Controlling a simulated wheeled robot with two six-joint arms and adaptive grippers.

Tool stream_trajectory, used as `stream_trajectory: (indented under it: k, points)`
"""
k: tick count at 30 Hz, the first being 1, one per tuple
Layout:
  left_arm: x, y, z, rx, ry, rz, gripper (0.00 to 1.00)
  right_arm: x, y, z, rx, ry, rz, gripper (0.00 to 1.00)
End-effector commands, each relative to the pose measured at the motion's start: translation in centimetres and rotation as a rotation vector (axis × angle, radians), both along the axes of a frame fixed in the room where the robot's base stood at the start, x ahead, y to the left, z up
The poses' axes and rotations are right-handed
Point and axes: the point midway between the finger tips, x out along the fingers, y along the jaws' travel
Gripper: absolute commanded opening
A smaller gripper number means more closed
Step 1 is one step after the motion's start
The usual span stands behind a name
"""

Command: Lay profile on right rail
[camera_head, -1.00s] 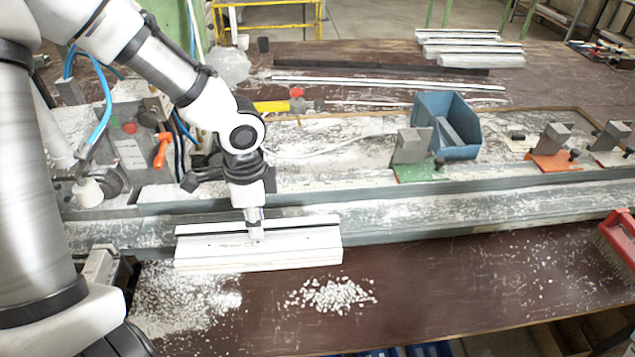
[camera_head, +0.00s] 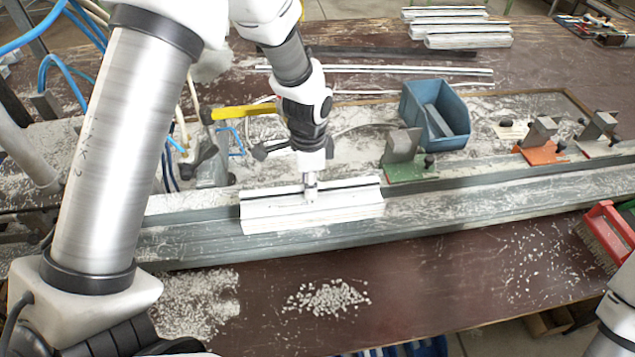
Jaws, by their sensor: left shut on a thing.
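A short white profile (camera_head: 338,207) with a dark slot along its top is in the middle of the head view. My left gripper (camera_head: 310,188) is shut on its upper edge from above. The profile is over the long grey metal rail (camera_head: 450,207); I cannot tell whether it touches the rail. The rail runs on to the right, with its right stretch bare. A clamp with a green base (camera_head: 410,172) stands just to the right of the profile. Of my right arm, only a white part shows at the lower right edge; its gripper is out of view.
Clamps on orange (camera_head: 541,152) and white bases stand farther right. A blue bin (camera_head: 436,112) is behind the green clamp. White chips (camera_head: 328,298) lie on the brown table. A red brush (camera_head: 608,235) is at the right. Several profiles (camera_head: 466,40) lie at the back.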

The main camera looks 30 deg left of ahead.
Motion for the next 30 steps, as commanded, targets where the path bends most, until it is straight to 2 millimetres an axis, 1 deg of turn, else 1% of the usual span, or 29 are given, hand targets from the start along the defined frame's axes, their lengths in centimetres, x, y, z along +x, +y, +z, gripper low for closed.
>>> stream_trajectory:
  k: [1, 2, 5, 11, 13, 20, 30]
  points:
    - [0.8, -0.4, 0.2, 0.003, 0.0, 0.0, 0.0, 0.0, 0.0, 0.6, 0.0, 0.0, 0.0, 0.4]
    - [1.1, -0.6, 0.1, 0.001, 0.0, 0.001, 0.0, 0.0, 0.0, 0.7, 0.0, 0.0, 0.0, 0.4]
    - [1.7, -1.1, -0.2, -0.001, 0.002, 0.001, 0.0, 0.0, 0.0, 0.9, 0.0, 0.0, 0.0, 0.4]
    - [1.6, -1.1, -3.1, -0.002, 0.004, 0.002, 0.0, 0.0, 0.0, 2.3, 0.0, 0.0, 0.0, 0.4]
    - [1.7, -1.1, -3.6, -0.002, 0.001, 0.003, 0.0, 0.0, 0.0, 2.3, 0.0, 0.0, 0.0, 0.4]
    - [1.7, -1.1, -3.8, -0.001, 0.0, 0.003, 0.0, 0.0, 0.0, 2.1, 0.0, 0.0, 0.0, 0.4]
    - [1.7, -1.0, -4.8, -0.001, 0.0, 0.003, 0.0, 0.0, 0.0, 1.7, 0.0, 0.0, 0.0, 0.4]
